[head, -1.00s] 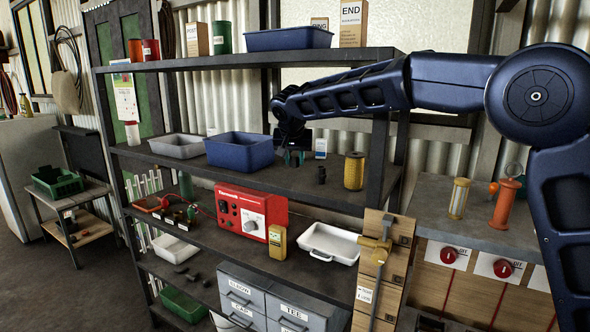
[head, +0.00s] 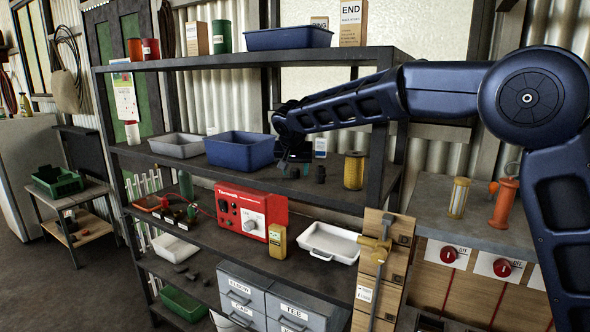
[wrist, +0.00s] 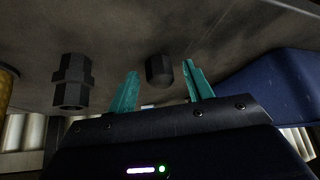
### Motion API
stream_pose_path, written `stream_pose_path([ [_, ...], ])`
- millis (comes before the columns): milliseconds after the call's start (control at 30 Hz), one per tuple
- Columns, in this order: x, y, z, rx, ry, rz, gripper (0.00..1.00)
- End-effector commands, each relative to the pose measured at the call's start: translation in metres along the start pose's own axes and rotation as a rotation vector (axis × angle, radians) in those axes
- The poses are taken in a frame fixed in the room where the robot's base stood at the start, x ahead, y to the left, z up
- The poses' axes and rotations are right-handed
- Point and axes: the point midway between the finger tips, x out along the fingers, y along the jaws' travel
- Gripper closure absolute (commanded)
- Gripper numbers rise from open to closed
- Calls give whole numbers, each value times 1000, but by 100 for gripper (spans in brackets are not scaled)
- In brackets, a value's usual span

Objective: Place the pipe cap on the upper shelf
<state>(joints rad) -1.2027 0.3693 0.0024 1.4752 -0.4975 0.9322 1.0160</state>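The pipe cap, seen in the wrist view as a small dark rounded piece (wrist: 159,70), stands on the second shelf from the top (head: 335,192). My gripper (wrist: 161,70) is open, its two teal fingers pointing toward the cap. The cap shows in the gap between the fingertips, with space on both sides; whether it lies fully between them I cannot tell. In the head view my gripper (head: 287,168) is low over this shelf, right of the blue bin (head: 238,151), and the cap is hard to make out there. The top shelf (head: 345,58) is above.
A black hex fitting (wrist: 73,82) stands beside the cap; it also shows in the head view (head: 321,174). A yellow cylinder (head: 353,171) is farther right. The top shelf holds a blue tray (head: 288,38) and an END box (head: 352,24), with bare board near its right end.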

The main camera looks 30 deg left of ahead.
Motion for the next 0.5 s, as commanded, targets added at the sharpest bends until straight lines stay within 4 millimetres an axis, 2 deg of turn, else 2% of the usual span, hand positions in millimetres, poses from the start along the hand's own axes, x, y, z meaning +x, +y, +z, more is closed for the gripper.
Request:
stream_pose_path([
  [167, -2, 0, -1, 0, 0, -1, 49],
  [267, -10, 0, -2, 1, 1, -1, 49],
  [500, -52, 0, -2, 1, 2, -3, 49],
])
